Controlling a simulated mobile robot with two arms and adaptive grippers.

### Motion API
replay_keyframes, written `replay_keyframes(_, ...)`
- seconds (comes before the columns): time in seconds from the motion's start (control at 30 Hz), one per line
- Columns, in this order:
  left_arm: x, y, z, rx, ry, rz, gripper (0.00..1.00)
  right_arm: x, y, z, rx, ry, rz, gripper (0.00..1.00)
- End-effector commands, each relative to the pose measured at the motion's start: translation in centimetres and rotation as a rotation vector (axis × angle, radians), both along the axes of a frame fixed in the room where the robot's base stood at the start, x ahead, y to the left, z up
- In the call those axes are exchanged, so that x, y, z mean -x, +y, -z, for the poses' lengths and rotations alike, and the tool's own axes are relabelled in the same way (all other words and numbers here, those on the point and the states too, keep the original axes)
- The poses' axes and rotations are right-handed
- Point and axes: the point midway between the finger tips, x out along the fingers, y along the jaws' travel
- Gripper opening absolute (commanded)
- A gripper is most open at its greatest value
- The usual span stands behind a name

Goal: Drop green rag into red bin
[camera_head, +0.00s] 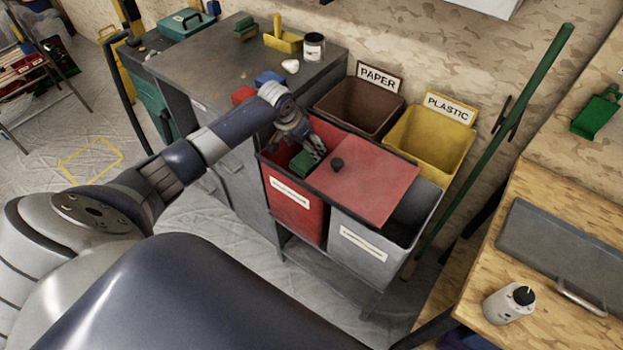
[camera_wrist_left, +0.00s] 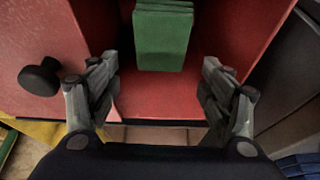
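The green rag (camera_head: 303,164) is a folded stack inside the mouth of the red bin (camera_head: 293,207), just below my left gripper (camera_head: 318,152). In the left wrist view the green rag (camera_wrist_left: 163,38) shows just beyond the fingertips. My left gripper (camera_wrist_left: 160,75) has its fingers wide apart, with a gap on both sides of the rag. I cannot tell if the rag rests on anything or is in mid-air. The red lid (camera_head: 370,185) with its black knob (camera_wrist_left: 40,77) lies beside the opening. My right gripper is in neither view.
A brown paper bin (camera_head: 345,118), a yellow plastic bin (camera_head: 430,140) and a grey bin (camera_head: 365,250) stand around the red bin. A grey cabinet (camera_head: 190,75) with small items is behind. A green pole (camera_head: 500,130) leans at the right, by a wooden bench (camera_head: 530,200).

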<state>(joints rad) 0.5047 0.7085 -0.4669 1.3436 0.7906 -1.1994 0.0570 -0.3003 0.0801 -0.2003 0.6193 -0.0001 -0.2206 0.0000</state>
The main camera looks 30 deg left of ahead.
Motion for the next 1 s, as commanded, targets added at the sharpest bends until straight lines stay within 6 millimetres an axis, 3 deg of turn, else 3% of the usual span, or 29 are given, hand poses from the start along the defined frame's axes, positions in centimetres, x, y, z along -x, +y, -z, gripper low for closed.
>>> replay_keyframes(0.47, 0.3, 0.1, -0.7, 0.000, -0.001, -0.001, 0.80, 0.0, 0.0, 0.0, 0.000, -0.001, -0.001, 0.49)
replay_keyframes(1.0, 3.9, 0.6, -9.5, -0.001, -0.001, 0.001, 0.80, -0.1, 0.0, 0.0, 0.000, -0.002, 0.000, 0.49)
